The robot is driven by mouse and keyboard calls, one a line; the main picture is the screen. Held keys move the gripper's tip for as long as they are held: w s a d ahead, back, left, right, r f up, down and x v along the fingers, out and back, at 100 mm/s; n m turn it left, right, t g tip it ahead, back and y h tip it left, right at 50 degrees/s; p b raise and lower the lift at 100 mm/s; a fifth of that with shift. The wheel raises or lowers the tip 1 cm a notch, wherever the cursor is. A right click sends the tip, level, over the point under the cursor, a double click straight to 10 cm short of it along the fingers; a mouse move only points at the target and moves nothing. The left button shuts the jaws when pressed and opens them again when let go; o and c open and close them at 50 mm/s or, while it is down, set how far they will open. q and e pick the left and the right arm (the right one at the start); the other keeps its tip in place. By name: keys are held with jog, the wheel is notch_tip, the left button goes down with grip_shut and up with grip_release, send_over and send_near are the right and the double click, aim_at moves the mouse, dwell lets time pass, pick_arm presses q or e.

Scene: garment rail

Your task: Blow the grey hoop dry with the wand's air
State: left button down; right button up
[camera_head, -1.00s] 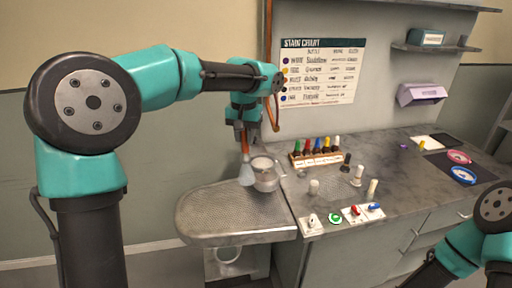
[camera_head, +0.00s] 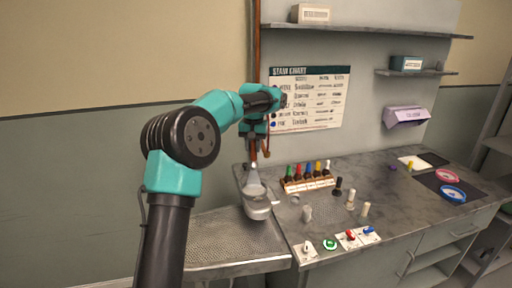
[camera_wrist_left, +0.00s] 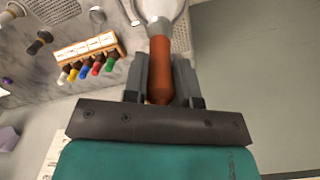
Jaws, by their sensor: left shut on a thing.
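My left gripper (camera_head: 253,146) is shut on the wand's red-brown handle (camera_wrist_left: 160,65) and points down over the left end of the counter. The wand's pale flared nozzle (camera_head: 254,181) hangs below it. A rounded light-grey thing (camera_head: 258,209), which looks like the grey hoop, is just under the nozzle at the perforated board. The nozzle overlaps it in the head view, so I cannot tell whether they touch. The wrist view shows the handle between both fingers, with the nozzle cut off at the top edge. My right gripper is not in view.
A rack of several colored bottles (camera_head: 308,184) stands close right of the wand. Pegs and a row of small switch plates (camera_head: 350,238) lie nearer the front. Pink and blue hoops (camera_head: 452,193) lie on a dark mat at right. The perforated board (camera_head: 225,240) is mostly bare.

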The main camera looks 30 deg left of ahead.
aim_at(254, 159)
pick_arm(q)
jog(key=shift+f, duration=3)
